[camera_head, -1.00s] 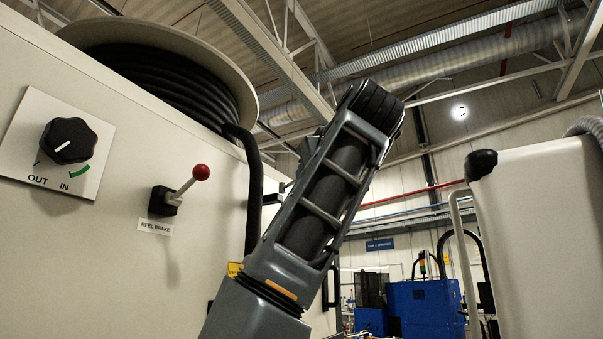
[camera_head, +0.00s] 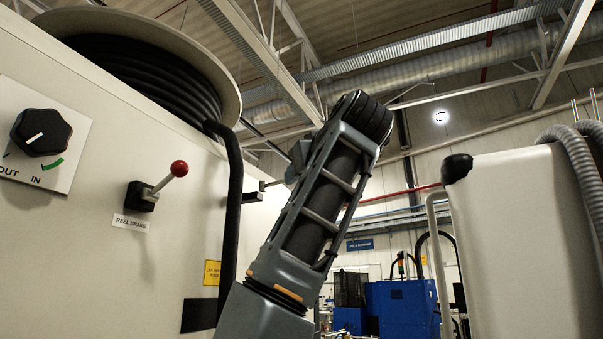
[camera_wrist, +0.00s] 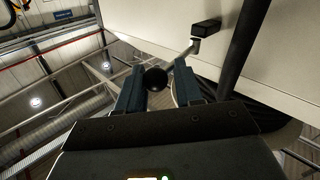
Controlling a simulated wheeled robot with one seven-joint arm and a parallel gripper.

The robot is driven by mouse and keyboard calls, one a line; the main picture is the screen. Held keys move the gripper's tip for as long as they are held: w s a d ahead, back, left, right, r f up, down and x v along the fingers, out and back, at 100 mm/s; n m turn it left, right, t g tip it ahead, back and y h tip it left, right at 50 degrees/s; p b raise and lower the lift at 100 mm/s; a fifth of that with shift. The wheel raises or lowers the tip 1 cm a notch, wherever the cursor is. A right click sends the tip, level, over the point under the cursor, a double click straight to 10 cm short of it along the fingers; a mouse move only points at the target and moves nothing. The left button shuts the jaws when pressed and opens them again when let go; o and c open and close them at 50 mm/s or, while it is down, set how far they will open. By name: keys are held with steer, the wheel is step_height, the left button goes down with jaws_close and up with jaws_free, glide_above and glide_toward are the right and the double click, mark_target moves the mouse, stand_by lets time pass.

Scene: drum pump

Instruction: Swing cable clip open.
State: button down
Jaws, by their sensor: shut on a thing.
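The cable clip's black mount (camera_wrist: 206,30) is on the pale cabinet wall in the wrist view, with a thin grey lever ending in a dark round knob (camera_wrist: 155,79). My gripper (camera_wrist: 158,76) has its two fingers on either side of this knob and is shut on it. In the head view the clip's mount (camera_head: 252,197) shows just right of the hanging black cable (camera_head: 235,200), its lever running up to the right. My gripper (camera_head: 296,160) is there mostly hidden behind my own arm. I cannot tell how far the clip is swung.
A cable reel (camera_head: 150,65) sits atop the cabinet. A red-knobbed reel brake lever (camera_head: 165,180) and a black OUT/IN dial (camera_head: 41,132) are on its front. A pale cabinet (camera_head: 520,230) with a grey hose stands at the right.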

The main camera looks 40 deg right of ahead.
steer(key=c, duration=1.1)
jaws_free()
steer(key=shift+d, duration=0.5)
steer(key=shift+o, duration=0.8)
steer(key=shift+w+f, duration=0.15)
steer(key=b+v, duration=0.2)
steer(key=v, duration=0.6)
steer(key=shift+w+a, duration=0.15)
